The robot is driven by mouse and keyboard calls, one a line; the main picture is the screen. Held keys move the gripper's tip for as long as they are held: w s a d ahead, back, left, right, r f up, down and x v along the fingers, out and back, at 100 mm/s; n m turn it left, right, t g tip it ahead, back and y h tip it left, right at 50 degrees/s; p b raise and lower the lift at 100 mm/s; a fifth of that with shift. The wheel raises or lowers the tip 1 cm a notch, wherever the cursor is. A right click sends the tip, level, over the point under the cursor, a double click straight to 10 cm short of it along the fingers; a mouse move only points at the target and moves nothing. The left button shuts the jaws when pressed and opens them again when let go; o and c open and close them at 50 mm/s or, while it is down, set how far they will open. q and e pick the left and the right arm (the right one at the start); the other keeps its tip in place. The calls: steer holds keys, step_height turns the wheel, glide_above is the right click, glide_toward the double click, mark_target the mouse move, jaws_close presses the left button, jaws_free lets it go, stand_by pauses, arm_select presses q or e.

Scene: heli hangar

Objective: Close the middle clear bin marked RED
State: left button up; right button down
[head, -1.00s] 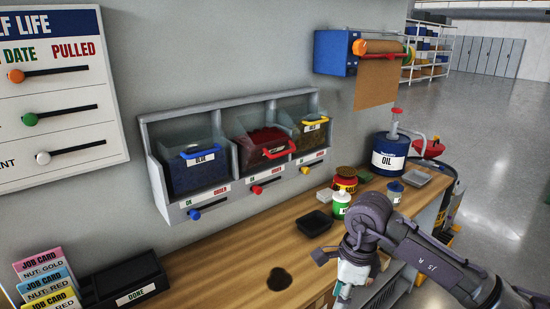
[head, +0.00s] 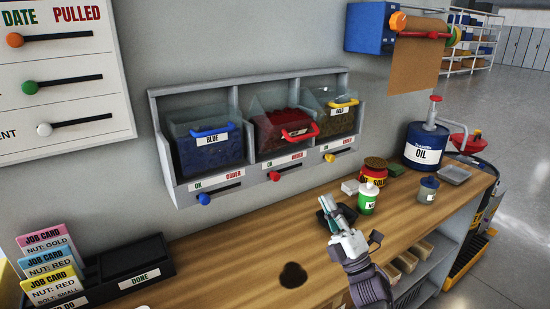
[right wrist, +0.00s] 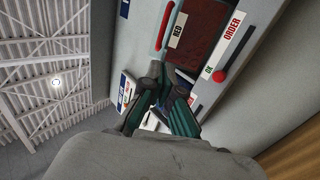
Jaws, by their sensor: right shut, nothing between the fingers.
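The middle clear bin marked RED (head: 275,128) sits in the grey wall rack, between the blue and gold bins. It holds red contents and has a red handle (head: 301,133). Its front leans out of the rack, so it stands tipped open. In the right wrist view the RED bin (right wrist: 204,35) shows at the top, with its handle (right wrist: 166,26) on the left. My right gripper (head: 328,204) is shut and empty, below and right of the bin, above the bench and apart from the bin. Its fingers also show in the right wrist view (right wrist: 173,100). My left gripper is not in view.
The blue bin (head: 208,152) and gold bin (head: 335,121) flank it, with colored slider knobs below. The bench's middle has a dark stain (head: 293,275) and is otherwise clear.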

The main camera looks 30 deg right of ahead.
steer(key=p, duration=0.6)
glide_toward(286, 128)
steer(key=w+d+r, duration=0.2)
steer(key=shift+w+a+r, duration=0.15)
steer(key=shift+w+a, duration=0.1)
steer(key=shift+w, duration=0.2)
